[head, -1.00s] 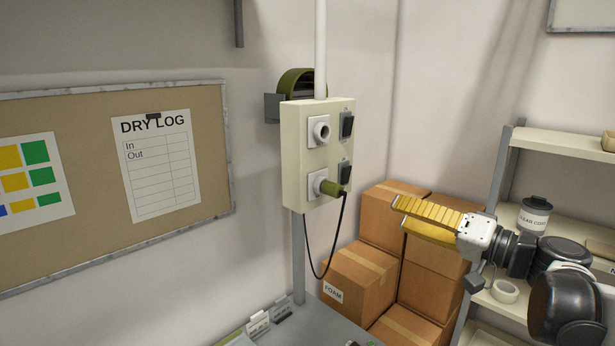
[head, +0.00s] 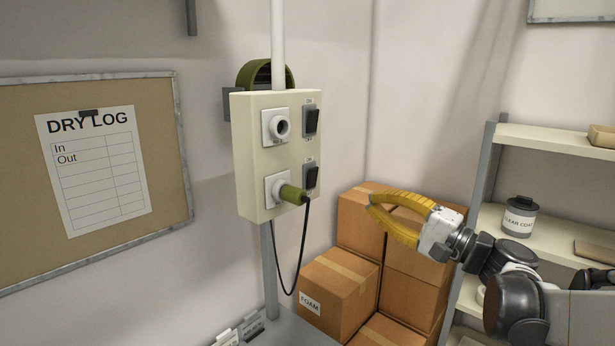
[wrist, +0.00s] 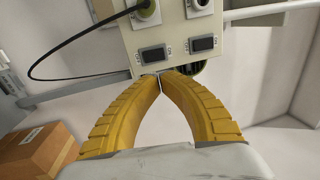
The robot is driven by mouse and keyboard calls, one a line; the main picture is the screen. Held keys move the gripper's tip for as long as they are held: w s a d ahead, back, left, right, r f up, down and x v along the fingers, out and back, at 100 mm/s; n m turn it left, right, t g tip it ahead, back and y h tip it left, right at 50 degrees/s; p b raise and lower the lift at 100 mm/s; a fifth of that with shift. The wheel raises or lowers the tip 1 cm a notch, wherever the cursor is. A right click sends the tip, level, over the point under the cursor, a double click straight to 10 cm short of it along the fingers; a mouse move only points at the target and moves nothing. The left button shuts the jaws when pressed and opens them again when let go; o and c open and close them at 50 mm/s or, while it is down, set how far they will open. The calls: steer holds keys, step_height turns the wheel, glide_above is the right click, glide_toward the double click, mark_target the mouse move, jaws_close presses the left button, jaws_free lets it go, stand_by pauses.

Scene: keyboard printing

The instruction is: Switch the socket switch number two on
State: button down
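A cream socket box (head: 250,150) hangs on a grey post, with an empty upper socket (head: 277,126) and a lower socket holding a green plug (head: 292,195). Dark rocker switches sit on its right part: an upper switch (head: 312,121) and a lower switch (head: 311,176). In the wrist view the switch beside the plug (wrist: 154,54) and the other switch (wrist: 203,43) are both seen; their number marks are too small to read. My gripper (head: 371,203) has yellow fingers with tips together and nothing between them. It is right of the box, apart from it.
A black cable (head: 303,250) loops down from the plug. Cardboard boxes (head: 340,285) are stacked behind and below my gripper. A shelf (head: 545,145) with a can (head: 518,215) stands at the right. A notice board (head: 120,90) is on the left wall.

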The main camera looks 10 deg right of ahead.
mark_target(317, 173)
steer(key=p+x, duration=0.2)
steer(key=x, duration=1.2)
steer(key=shift+w, duration=0.15)
